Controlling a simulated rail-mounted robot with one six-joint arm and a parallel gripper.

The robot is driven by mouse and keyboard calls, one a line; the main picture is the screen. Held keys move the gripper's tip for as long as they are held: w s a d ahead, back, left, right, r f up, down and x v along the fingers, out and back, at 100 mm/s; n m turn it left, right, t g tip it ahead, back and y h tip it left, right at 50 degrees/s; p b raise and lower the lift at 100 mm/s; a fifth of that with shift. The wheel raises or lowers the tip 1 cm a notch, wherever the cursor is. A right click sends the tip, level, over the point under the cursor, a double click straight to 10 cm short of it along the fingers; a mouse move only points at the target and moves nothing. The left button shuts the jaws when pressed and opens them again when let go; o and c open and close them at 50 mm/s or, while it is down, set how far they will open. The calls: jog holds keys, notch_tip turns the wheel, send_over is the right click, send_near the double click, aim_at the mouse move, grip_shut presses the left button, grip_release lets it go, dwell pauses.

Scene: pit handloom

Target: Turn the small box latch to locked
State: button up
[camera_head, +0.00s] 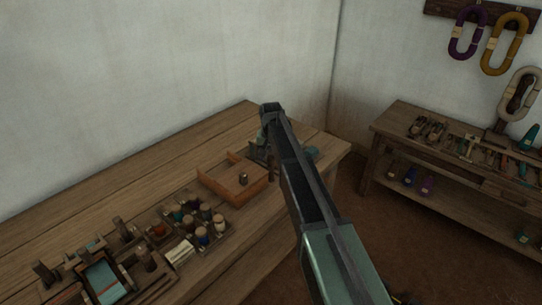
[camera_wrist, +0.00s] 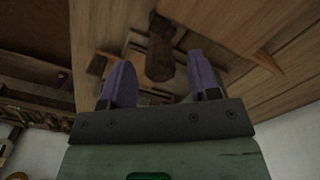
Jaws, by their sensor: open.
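My gripper (camera_wrist: 158,62) is open in the wrist view, with its two purple fingers apart. A dark brown, rounded peg-like piece (camera_wrist: 160,50) shows between and beyond the fingertips; I cannot tell whether it is the latch or whether they touch it. In the head view, a shallow wooden box (camera_head: 232,192) sits on the table, with a small dark knob (camera_head: 243,178) at it. My arm crosses the picture just right of this box and hides part of the table there. The gripper's fingers cannot be made out in the head view. No latch position is readable.
The wooden table (camera_head: 95,205) runs along the wall. Several spools (camera_head: 203,231) stand in a tray left of my arm, near a small loom-like frame (camera_head: 105,277). A shelf bench (camera_head: 455,150) with tools stands at right, below hanging yarn skeins (camera_head: 503,45).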

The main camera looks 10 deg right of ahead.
aim_at(271, 157)
notch_tip(271, 157, up, 11)
jog(key=p, duration=1)
jog(key=shift+p, duration=0.4)
jog(key=shift+f, duration=0.1)
jog(key=s+n, duration=0.3)
jog(key=s, duration=2.9)
jog(key=shift+s+a, duration=0.15)
jog(key=shift+s, duration=0.2)
